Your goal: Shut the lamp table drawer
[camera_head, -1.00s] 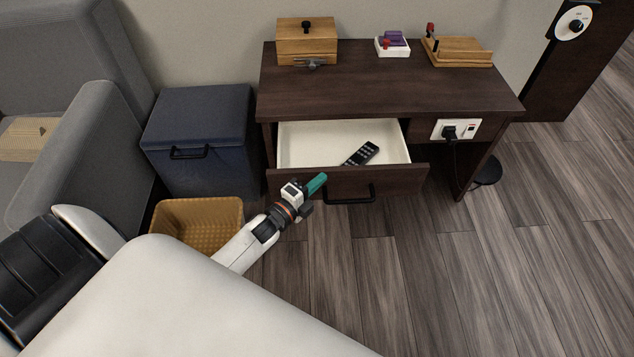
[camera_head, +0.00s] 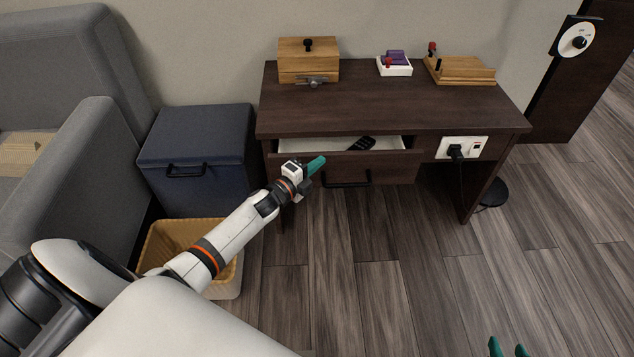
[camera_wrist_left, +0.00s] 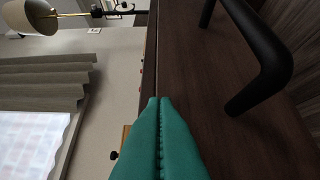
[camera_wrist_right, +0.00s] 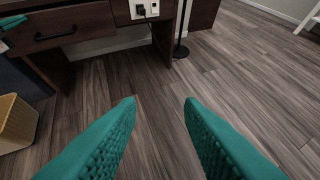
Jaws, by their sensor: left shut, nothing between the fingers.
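The lamp table (camera_head: 390,105) is dark wood, and its drawer (camera_head: 395,170) stands partly open, with a narrow strip of the white inside showing. A black remote (camera_head: 361,144) lies in the drawer, partly hidden. The drawer has a black bar handle (camera_head: 347,182). My left gripper (camera_head: 318,164), with green fingers, is shut and empty at the left part of the drawer front; in the left wrist view its fingertips (camera_wrist_left: 158,100) point at the dark front beside the handle (camera_wrist_left: 262,60). Contact is hard to tell. My right gripper (camera_wrist_right: 160,100) is open and empty over the floor.
A wooden box (camera_head: 308,62), a white tray (camera_head: 394,68) and a wooden stand (camera_head: 458,70) are on the tabletop. A blue cabinet (camera_head: 195,150) and a woven basket (camera_head: 160,240) stand at the left. The floor (camera_head: 400,270) in front is clear.

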